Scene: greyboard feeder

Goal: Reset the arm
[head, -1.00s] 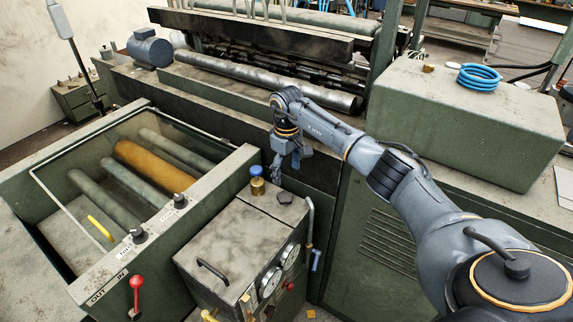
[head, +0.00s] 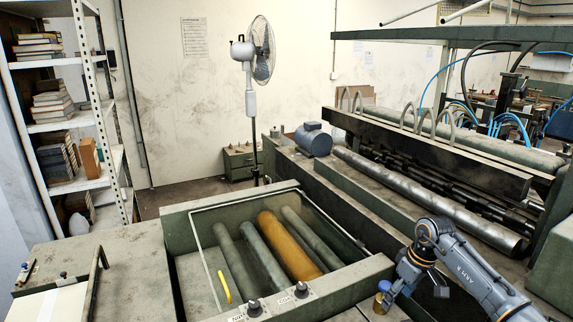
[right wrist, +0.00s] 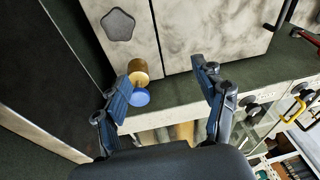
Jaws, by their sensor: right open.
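My right arm comes in from the lower right in the head view, with its gripper (head: 392,290) near the lower edge, close to a brass fitting with a blue cap (head: 383,287). In the right wrist view my right gripper (right wrist: 162,76) has its two fingers spread wide with nothing held between them. The brass fitting (right wrist: 138,70) and its blue cap (right wrist: 140,97) show beside the left finger there; I cannot tell whether they touch. A dark star-shaped knob (right wrist: 118,24) is on the pale panel beyond. My left gripper is not in view.
A green roller box (head: 180,222) with grey and orange rollers and a yellow handle (head: 224,287) stands left of the arm. A long metal roller (head: 430,200) lies behind it. A fan (head: 250,60) and a shelf rack (head: 100,110) stand further back.

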